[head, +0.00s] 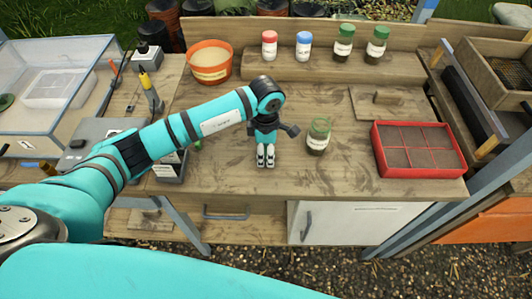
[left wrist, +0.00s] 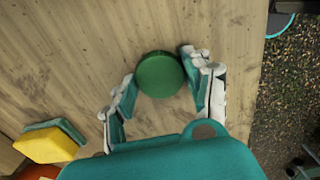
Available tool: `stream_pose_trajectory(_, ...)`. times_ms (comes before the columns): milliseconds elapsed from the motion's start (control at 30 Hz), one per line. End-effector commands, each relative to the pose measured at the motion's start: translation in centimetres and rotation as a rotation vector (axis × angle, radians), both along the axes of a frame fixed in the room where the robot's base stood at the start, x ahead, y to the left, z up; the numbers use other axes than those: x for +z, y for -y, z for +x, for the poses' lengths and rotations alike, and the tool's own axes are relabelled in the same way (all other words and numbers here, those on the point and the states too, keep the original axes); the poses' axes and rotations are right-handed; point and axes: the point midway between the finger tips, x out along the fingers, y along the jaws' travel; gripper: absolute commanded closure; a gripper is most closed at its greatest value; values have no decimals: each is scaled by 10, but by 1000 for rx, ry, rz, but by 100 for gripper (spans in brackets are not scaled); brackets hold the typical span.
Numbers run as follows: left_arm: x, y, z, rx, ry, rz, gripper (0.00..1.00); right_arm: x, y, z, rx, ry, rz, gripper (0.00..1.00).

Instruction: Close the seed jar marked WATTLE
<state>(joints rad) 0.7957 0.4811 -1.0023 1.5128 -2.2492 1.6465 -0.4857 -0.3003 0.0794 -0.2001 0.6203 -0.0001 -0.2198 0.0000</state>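A glass jar (head: 318,138) with a pale label and dark contents stands on the bench, right of my left gripper. No lid shows on its top, and I cannot read the label. My left gripper (head: 265,162) points down close to the bench top. In the left wrist view a round green lid (left wrist: 158,75) lies between the fingertips of this gripper (left wrist: 162,80). The fingers are spread around the lid, with no clear grip on it. In the head view the lid is hidden by the gripper. My right gripper is not in view.
Closed jars with a red lid (head: 269,45), a blue lid (head: 303,46) and green lids (head: 343,43) (head: 376,45) stand on the rear shelf. A red divided tray (head: 459,169) is at the right. An orange pot (head: 208,48) stands behind. Bench between gripper and jar is clear.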

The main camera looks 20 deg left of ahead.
Motion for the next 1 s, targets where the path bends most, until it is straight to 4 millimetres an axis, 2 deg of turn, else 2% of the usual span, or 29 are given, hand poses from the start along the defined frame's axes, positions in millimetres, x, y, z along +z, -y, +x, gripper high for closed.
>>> stream_pose_trajectory(100, 0, 0, 0, 0, 0, 0, 63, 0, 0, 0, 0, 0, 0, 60)
stream_pose_trajectory(500, 3, 0, 1, 0, 1, -1, 63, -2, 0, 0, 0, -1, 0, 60)
stream_pose_trajectory(667, 16, 0, 1, 0, 4, 0, 63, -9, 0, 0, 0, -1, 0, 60)
stream_pose_trajectory(800, 35, 0, 1, -1, 6, 0, 63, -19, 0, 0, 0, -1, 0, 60)
stream_pose_trajectory(1000, 36, 21, -41, -7, 1, -1, 63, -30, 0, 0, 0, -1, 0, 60)
